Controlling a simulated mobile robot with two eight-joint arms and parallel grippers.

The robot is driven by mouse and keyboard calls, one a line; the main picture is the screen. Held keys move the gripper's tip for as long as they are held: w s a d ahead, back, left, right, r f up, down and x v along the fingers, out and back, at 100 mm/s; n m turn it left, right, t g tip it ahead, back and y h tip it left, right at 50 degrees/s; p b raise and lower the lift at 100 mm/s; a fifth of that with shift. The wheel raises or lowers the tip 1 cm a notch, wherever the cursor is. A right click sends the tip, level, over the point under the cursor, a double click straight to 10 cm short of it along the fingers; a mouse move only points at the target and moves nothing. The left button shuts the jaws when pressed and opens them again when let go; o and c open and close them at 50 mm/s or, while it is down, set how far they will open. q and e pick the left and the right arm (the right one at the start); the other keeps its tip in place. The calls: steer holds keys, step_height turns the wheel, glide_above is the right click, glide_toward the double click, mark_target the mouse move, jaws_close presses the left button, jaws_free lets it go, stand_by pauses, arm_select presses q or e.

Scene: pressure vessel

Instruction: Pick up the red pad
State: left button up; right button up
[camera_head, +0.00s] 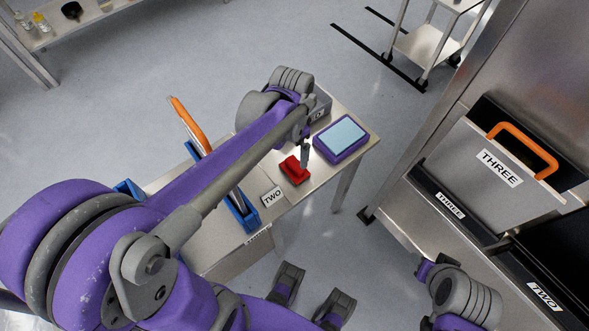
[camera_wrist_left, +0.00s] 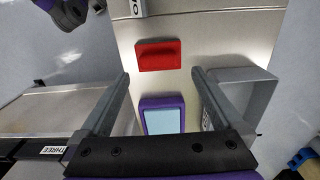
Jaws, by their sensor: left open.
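The red pad (camera_head: 294,172) lies on the metal table (camera_head: 322,177), near the sign marked TWO. It also shows in the left wrist view (camera_wrist_left: 158,55), just beyond the fingertips. My left gripper (camera_head: 304,153) is at the pad's far side in the head view, close to it. In the left wrist view my left gripper (camera_wrist_left: 160,73) has its two fingers spread wide, with nothing between the tips. I cannot tell whether a finger touches the pad. Part of my right arm shows at the lower right of the head view; its jaws cannot be made out.
A purple box with a light blue top (camera_head: 341,136) lies beside the pad. A grey box (camera_head: 320,104) stands behind my wrist. A blue holder (camera_head: 243,213) with an orange-handled item is at the left. A metal cabinet with bins (camera_head: 497,165) stands right.

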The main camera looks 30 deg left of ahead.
mark_target(294, 165)
arm_select(q)
steer(key=f, duration=0.3)
steer(key=f+b, duration=0.1)
steer(key=f, duration=0.3)
steer(key=shift+w+d+f, duration=0.15)
steer(key=shift+d, duration=0.05)
steer(key=c, duration=1.1)
